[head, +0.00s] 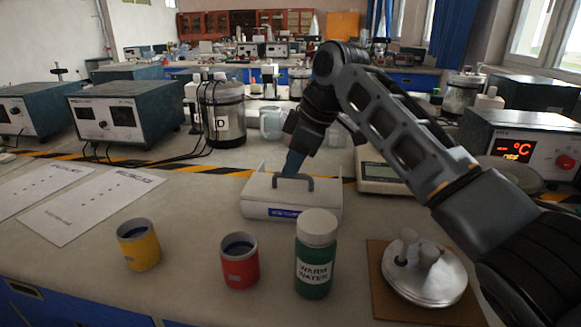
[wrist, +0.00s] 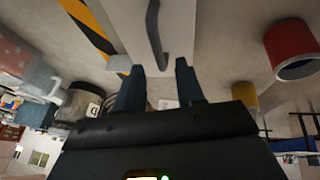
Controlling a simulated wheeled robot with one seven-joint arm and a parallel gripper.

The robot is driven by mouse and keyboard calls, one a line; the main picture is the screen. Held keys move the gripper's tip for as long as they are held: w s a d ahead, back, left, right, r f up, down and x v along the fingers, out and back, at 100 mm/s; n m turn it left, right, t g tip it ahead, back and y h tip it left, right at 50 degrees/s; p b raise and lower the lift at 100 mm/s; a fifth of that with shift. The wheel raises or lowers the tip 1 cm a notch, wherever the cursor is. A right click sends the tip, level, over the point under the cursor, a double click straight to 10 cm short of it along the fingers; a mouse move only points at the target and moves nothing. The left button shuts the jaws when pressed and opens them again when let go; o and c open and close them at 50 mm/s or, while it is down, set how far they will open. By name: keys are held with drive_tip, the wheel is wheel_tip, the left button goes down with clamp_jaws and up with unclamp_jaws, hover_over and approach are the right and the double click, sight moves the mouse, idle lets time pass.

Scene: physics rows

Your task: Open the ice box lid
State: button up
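The ice box (head: 268,208) is a white box with a blue label on its front, in the middle of the bench in the head view. Its white lid (head: 262,188) appears to lie flat on top and carries a dark grey bar handle (head: 307,184). My gripper (head: 291,172) points down at the handle from behind. In the wrist view, my gripper (wrist: 160,68) is open, with its two blue fingers apart. The near end of the handle (wrist: 154,32) shows between the fingertips; I cannot tell whether they touch it. Nothing is held.
A green warm water bottle (head: 315,255) stands just in front of the box. Red (head: 239,262) and yellow (head: 139,246) cups stand front left. A silver lidded vessel (head: 430,280) sits on a brown board at right. A scale (head: 383,178) stands right of the box.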

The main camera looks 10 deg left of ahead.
drive_tip(key=shift+x, duration=1.05)
clamp_jaws()
idle(0.7)
